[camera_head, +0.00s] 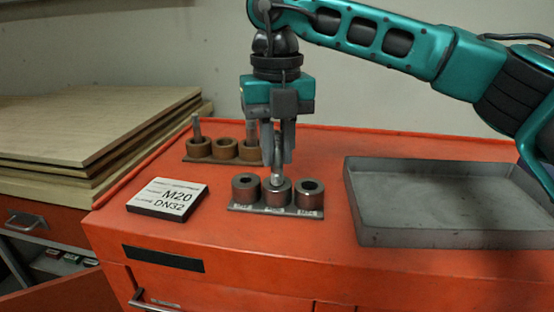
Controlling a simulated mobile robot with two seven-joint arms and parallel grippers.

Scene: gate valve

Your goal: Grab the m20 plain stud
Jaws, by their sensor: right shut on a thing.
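My right gripper (277,162) points straight down over the front rack (232,208). It is shut on a grey metal stud (276,181), which stands upright at the rack's middle cup (277,196). The fingers hide the stud's upper part. I cannot tell whether its lower end is still seated in the cup. The labels on the rack are too small to read. A sign (167,198) to the left reads M20 and DN32. My left gripper is not in view.
A back rack of brown cups (224,149) holds an upright stud (196,127) at left and another (251,131) at right, partly behind my gripper. An empty grey tray (440,238) lies at right. Boards (80,125) are stacked at left. The red cabinet top (290,245) is clear in front.

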